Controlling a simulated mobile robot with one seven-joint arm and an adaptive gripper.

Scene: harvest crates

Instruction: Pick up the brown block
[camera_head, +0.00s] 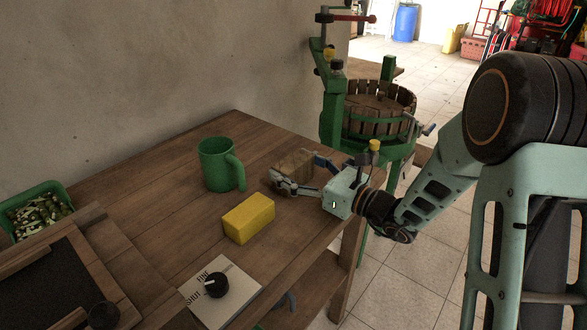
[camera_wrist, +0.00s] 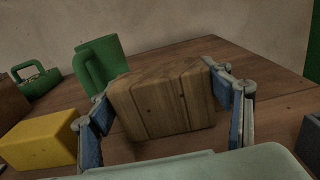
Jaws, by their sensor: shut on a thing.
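The brown block (camera_head: 294,163) is a wooden block near the right side of the wooden table in the head view. In the wrist view the brown block (camera_wrist: 165,100) stands between the two fingers, its grained front face toward the camera. My gripper (camera_head: 292,178) reaches in from the right, low over the table. In the wrist view my gripper (camera_wrist: 165,112) has one finger at each side of the block and is shut on it. I cannot tell whether the block touches the table.
A yellow block (camera_head: 248,218) and a green mug (camera_head: 221,164) stand to the left of the brown block on the table (camera_head: 150,195). A white card with a black knob (camera_head: 216,285) lies at the front. A green crate (camera_head: 38,209) is at the far left. A green press (camera_head: 372,105) stands behind.

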